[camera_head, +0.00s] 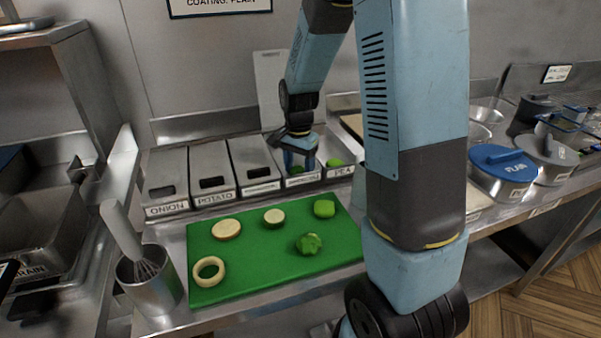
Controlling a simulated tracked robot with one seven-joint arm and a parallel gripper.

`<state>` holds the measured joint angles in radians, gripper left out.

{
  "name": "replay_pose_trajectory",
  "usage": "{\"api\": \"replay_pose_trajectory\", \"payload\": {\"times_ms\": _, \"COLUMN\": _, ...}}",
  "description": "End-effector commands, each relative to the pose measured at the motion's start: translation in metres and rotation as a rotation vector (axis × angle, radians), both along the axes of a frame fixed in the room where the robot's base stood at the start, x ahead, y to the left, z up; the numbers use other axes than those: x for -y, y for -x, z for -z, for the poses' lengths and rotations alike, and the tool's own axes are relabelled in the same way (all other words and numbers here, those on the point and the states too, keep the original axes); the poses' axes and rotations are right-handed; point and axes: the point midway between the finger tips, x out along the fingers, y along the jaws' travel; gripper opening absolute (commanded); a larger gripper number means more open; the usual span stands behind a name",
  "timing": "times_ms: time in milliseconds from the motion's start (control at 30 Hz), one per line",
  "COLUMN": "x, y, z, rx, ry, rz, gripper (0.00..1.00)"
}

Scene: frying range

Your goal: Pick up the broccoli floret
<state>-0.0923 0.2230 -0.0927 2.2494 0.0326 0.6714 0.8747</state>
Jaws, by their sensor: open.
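A lumpy green piece that looks like the broccoli floret (309,243) lies on the green board (213,291), right of its middle. A second, smoother green piece (324,208) lies behind it on the board. My gripper (299,167) is open, pointing down over the fourth bin (304,180) in the row, behind the board and apart from both green pieces. A little green shows in that bin beside the fingers. I cannot tell what it is or whether the fingers touch it.
A potato slice (226,229), another round slice (274,218) and an onion ring (209,269) lie on the board. A whisk pot (150,282) stands at left. Metal bins marked ONION (166,190) and POTATO (211,178) stand behind; lidded pots (501,171) stand right.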

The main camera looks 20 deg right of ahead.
Motion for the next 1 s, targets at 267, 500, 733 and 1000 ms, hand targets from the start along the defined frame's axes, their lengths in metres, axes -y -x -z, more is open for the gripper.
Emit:
{"api": "replay_pose_trajectory", "payload": {"times_ms": 267, "x": 0.000, "y": 0.000, "z": 0.000, "rx": 0.001, "ry": -0.001, "rz": 0.000, "gripper": 0.49}}
{"api": "replay_pose_trajectory", "payload": {"times_ms": 500, "x": 0.000, "y": 0.000, "z": -0.001, "rx": 0.001, "ry": -0.001, "rz": 0.000, "gripper": 0.37}}
{"api": "replay_pose_trajectory", "payload": {"times_ms": 733, "x": 0.000, "y": -0.001, "z": -0.004, "rx": 0.002, "ry": 0.000, "rz": 0.000, "gripper": 0.37}}
{"api": "replay_pose_trajectory", "payload": {"times_ms": 1000, "x": 0.000, "y": 0.005, "z": -0.039, "rx": 0.004, "ry": -0.001, "rz": 0.000, "gripper": 0.37}}
